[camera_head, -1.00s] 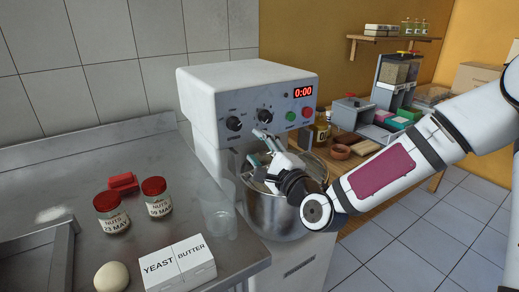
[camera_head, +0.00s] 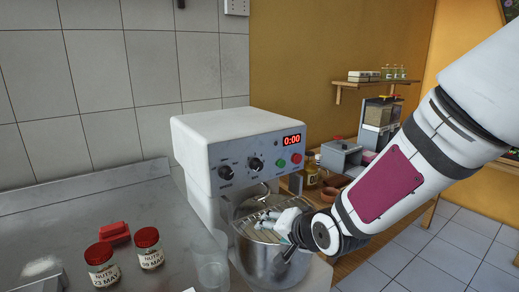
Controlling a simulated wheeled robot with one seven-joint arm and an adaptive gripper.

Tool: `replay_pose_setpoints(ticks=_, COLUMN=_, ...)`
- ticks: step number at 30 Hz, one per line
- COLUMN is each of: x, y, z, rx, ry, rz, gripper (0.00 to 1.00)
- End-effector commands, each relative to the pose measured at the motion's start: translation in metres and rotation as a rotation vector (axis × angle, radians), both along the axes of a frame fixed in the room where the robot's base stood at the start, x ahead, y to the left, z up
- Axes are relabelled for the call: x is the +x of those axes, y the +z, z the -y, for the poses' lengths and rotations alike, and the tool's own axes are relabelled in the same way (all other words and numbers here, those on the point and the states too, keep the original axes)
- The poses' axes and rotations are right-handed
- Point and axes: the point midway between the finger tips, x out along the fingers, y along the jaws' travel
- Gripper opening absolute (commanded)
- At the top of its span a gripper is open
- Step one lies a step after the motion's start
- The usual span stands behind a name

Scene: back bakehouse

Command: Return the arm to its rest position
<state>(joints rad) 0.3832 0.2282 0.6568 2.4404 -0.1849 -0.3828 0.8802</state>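My arm (camera_head: 385,185) reaches in from the right side of the picture, bent, with a dark red panel on its link. My gripper (camera_head: 283,240) is at the arm's end, in front of the mixer's steel bowl (camera_head: 262,262) and its wire guard. The fingers are small and partly hidden by the wrist, so I cannot tell whether they are open or shut. I see nothing clearly held in them. The white mixer (camera_head: 235,140) stands behind the gripper, its red display reading 0:00.
The steel counter (camera_head: 100,225) at the left carries two red-lidded nut jars (camera_head: 148,248), a red object (camera_head: 115,232) and a clear cup (camera_head: 211,270). A wooden bench with jars and dispensers (camera_head: 377,125) stands behind my arm. A wall shelf (camera_head: 375,82) is at the back. Tiled floor is free at the right.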

Motion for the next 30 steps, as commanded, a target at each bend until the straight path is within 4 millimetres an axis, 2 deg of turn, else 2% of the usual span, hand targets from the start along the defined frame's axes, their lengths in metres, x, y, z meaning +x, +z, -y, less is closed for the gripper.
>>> replay_pose_setpoints(ticks=1, x=-0.009, y=0.01, z=0.011, rx=-0.077, ry=0.007, rz=-0.002, gripper=0.51)
replay_pose_setpoints(ticks=8, x=-0.057, y=0.045, z=0.067, rx=-0.385, ry=0.038, rz=-0.072, gripper=0.51)
replay_pose_setpoints(ticks=15, x=-0.127, y=0.091, z=0.114, rx=-0.591, ry=0.076, rz=-0.172, gripper=0.51)
replay_pose_setpoints(ticks=24, x=-0.235, y=0.137, z=0.147, rx=-0.68, ry=0.187, rz=-0.296, gripper=0.51)
replay_pose_setpoints(ticks=27, x=-0.267, y=0.145, z=0.152, rx=-0.678, ry=0.238, rz=-0.326, gripper=0.51)
replay_pose_setpoints(ticks=30, x=-0.291, y=0.15, z=0.153, rx=-0.671, ry=0.282, rz=-0.345, gripper=0.51)
